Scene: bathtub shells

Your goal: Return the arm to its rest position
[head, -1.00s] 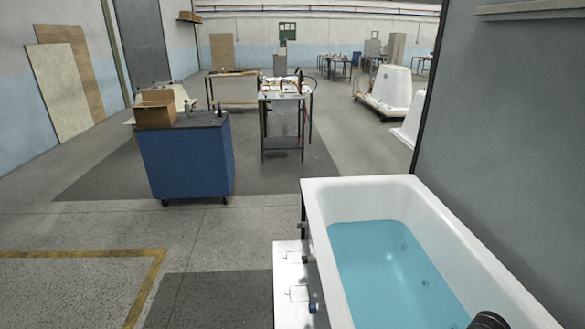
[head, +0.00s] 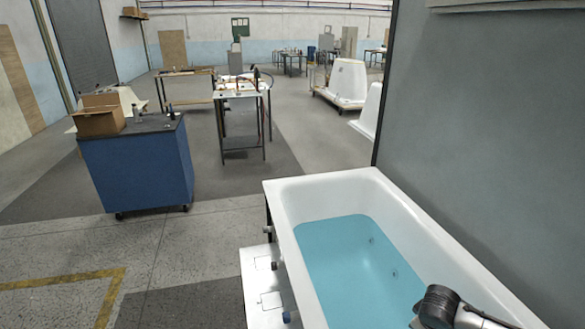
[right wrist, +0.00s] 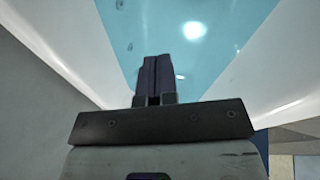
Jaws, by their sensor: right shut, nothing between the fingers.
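My right arm comes into the head view at the bottom right, over the near right side of the bathtub (head: 285,200); its gripper does not show there. In the right wrist view my right gripper (right wrist: 154,75) has its dark fingers together with nothing between them. Behind the fingers lies the blue-green surface (right wrist: 215,75) inside the tub, with the white tub walls (right wrist: 70,40) on both sides. My left gripper is not in view.
A grey wall panel (head: 480,120) stands along the tub's right side. A white ledge with fittings (head: 262,285) is at its left. A blue cabinet (head: 140,170) with a cardboard box (head: 98,120) and a metal table (head: 240,95) stand beyond. Open floor lies at left.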

